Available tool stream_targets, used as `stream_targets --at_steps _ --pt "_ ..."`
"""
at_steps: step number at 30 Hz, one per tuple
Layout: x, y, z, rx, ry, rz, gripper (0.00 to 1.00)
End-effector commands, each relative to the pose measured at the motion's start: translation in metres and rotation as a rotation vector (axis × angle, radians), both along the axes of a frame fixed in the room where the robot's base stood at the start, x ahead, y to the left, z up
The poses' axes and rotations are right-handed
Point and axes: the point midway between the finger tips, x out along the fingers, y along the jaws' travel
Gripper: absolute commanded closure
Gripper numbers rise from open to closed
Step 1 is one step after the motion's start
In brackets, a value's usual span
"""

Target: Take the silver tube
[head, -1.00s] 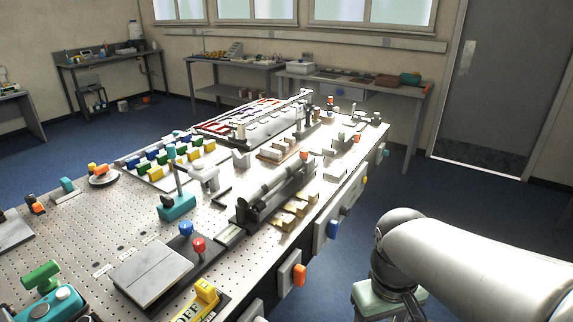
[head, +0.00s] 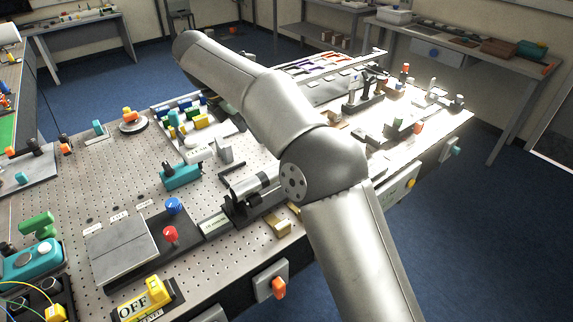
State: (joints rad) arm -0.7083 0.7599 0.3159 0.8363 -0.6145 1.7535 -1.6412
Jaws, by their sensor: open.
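A silver-grey tube (head: 252,184) lies in a long black cradle (head: 235,205) near the middle of the pegboard table. Only its near end shows; my arm hides the rest of the cradle. My arm rises from the lower right, bends above the table and reaches toward the upper left. My gripper is not visible in the head view, so its place relative to the tube cannot be told.
On the pegboard table (head: 75,196) stand a teal block (head: 182,176), a blue knob (head: 173,205), a red knob (head: 170,235) and a yellow OFF switch (head: 146,298). A tray of coloured blocks (head: 190,112) lies behind. Small posts crowd the right.

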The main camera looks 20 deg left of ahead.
Motion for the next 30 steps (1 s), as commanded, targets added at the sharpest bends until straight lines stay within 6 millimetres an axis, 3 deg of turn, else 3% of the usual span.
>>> stream_targets --at_steps 12,23,30 --pt "0.018 -0.035 -0.079 0.000 0.002 -0.005 0.34" --pt "0.029 -0.046 -0.106 -0.001 0.000 -0.007 0.34" --pt "0.040 -0.058 -0.136 0.001 0.000 -0.007 0.34"
